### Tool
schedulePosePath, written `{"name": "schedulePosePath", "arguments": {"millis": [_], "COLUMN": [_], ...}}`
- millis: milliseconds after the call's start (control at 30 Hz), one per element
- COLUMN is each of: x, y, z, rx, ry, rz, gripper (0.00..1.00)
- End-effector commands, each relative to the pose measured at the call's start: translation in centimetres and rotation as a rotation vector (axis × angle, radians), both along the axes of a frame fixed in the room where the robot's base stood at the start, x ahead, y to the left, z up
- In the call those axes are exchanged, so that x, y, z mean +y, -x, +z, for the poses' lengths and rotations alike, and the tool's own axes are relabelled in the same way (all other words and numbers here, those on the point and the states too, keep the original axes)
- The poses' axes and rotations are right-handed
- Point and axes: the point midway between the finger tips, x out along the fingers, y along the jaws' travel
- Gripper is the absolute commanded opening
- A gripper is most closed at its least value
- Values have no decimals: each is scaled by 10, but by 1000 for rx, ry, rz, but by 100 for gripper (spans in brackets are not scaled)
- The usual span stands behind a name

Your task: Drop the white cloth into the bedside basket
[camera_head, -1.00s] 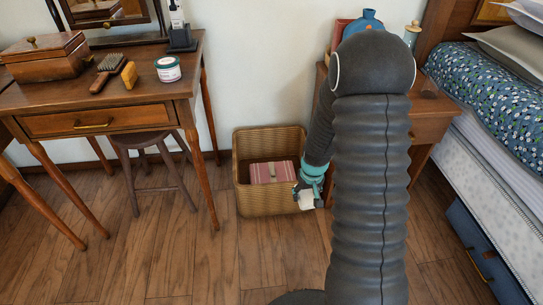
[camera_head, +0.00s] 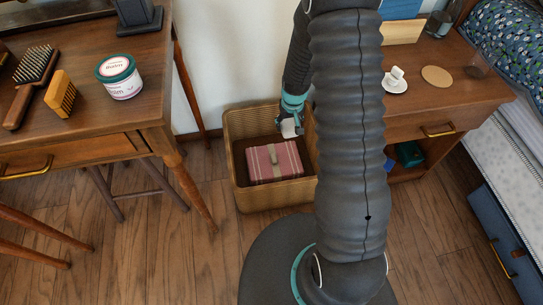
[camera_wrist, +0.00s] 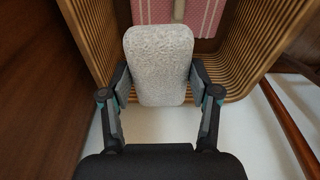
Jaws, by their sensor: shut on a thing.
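The white cloth (camera_wrist: 160,65) is a small pale, fuzzy, rounded block in the wrist view. My gripper (camera_wrist: 160,95) is shut on it, one finger on each side. In the head view the cloth (camera_head: 289,128) hangs below my gripper (camera_head: 291,118), over the back right part of the basket. The wicker basket (camera_head: 243,193) stands on the floor, open at the top. A pink striped box (camera_head: 262,168) lies inside it. The basket's slatted wall also shows in the wrist view (camera_wrist: 240,75). My arm hides the basket's right side.
A bedside table (camera_head: 455,100) with a cup and saucer (camera_head: 396,82) stands right of the basket. A wooden desk (camera_head: 120,115) with brushes and a tub (camera_head: 119,78) is at left. The bed (camera_head: 490,150) is at far right. The floor in front is clear.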

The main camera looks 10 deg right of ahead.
Motion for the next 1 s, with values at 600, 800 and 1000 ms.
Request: {"name": "schedulePosePath", "arguments": {"millis": [600,800,1000], "x": [29,29,29], "y": [-20,-20,-20], "z": [-60,-81,-90], "rx": [0,1,0], "ry": [0,0,0], "rz": [33,33,33], "gripper": [29,29,29]}}
